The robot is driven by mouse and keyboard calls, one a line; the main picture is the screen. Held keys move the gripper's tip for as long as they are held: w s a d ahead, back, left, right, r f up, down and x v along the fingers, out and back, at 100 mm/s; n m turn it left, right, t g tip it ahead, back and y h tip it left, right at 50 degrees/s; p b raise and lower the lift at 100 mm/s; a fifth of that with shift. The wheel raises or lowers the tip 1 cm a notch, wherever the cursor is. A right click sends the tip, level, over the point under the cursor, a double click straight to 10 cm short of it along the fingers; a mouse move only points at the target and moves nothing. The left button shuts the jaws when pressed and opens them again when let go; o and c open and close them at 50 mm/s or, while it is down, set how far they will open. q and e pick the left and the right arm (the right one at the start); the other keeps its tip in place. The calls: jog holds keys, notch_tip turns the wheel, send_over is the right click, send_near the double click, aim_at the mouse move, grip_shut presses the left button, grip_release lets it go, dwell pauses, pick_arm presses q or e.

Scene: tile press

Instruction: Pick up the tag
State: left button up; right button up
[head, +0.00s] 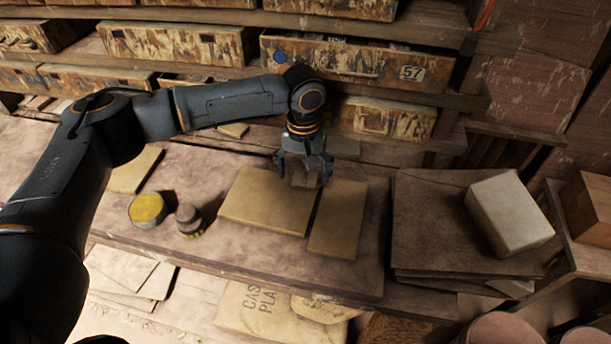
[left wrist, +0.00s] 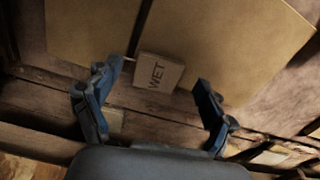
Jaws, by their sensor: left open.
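The tag (left wrist: 160,72) is a small brown block marked "WET" in the left wrist view. Nothing is held. My right gripper is in neither view.
A large tan tile (head: 262,206) and a narrower one (head: 338,222) lie on the wooden bench. A yellow-topped tin (head: 147,209) and a small round weight (head: 188,219) stand left. Right are stacked boards (head: 440,235) with a pale block (head: 509,213). Drawers line the back.

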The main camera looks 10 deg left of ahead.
pick_arm(q)
jog(key=shift+f, duration=0.7)
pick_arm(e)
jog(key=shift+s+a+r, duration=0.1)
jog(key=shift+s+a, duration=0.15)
pick_arm(q)
jog(key=c, duration=1.1)
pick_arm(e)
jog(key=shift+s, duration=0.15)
pick_arm(q)
jog(key=shift+r+b, duration=0.3)
jog(key=shift+r, duration=0.25)
jog(key=shift+r+b, duration=0.35)
jog(key=shift+r, duration=0.45)
jog(key=s+d+r+b, duration=0.2)
jog(key=s+d+r, duration=0.7)
jog(key=s+r, duration=0.1)
jog(key=shift+s+r, duration=0.15)
jog(key=shift+s, duration=0.25)
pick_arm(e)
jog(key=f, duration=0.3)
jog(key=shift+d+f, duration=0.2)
